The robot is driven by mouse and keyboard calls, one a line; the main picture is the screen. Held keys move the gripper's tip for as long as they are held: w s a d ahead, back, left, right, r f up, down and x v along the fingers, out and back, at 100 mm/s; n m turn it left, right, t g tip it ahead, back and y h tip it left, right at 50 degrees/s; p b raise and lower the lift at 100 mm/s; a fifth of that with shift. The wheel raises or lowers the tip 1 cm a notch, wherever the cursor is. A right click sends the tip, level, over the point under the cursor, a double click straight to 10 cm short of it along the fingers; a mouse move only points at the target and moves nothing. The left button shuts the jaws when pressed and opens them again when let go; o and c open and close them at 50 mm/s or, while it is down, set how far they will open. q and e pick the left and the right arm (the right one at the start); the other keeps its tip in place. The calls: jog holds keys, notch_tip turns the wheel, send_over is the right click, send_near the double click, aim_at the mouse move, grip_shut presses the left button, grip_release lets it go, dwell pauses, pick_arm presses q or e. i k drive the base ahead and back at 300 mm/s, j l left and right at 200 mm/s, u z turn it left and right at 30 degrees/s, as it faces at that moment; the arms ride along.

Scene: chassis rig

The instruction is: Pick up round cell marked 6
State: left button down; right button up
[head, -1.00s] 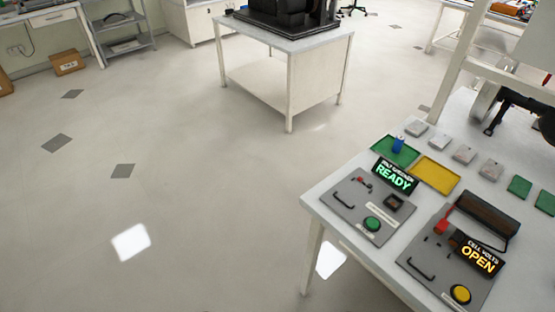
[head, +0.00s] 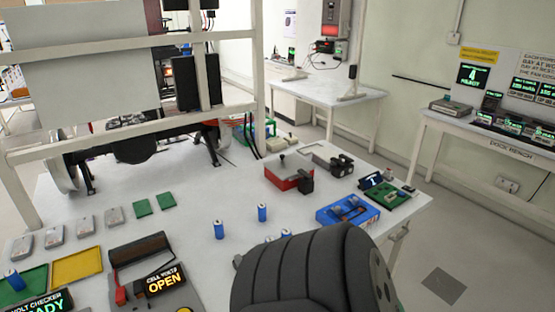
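Several small blue round cells stand upright on the white workbench (head: 200,270). One cell (head: 219,229) stands left of centre, and another cell (head: 262,212) stands slightly behind and to its right. More blue cell tops (head: 286,233) show just behind a dark arm link of mine, which hides part of them. One more blue cell (head: 14,279) stands on the green mat at the far left. No number is readable on any cell, so I cannot tell which is marked 6. Neither gripper shows in the head view.
A yellow mat (head: 77,267), a CELL VOLTS unit reading OPEN (head: 160,281), grey tiles and green tiles (head: 142,207) lie left. A red box (head: 288,174), a blue tray (head: 347,212) and a green board (head: 392,196) lie right. A white frame (head: 259,75) rises behind.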

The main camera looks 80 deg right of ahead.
aim_at(262, 207)
jog(key=z, duration=2.3)
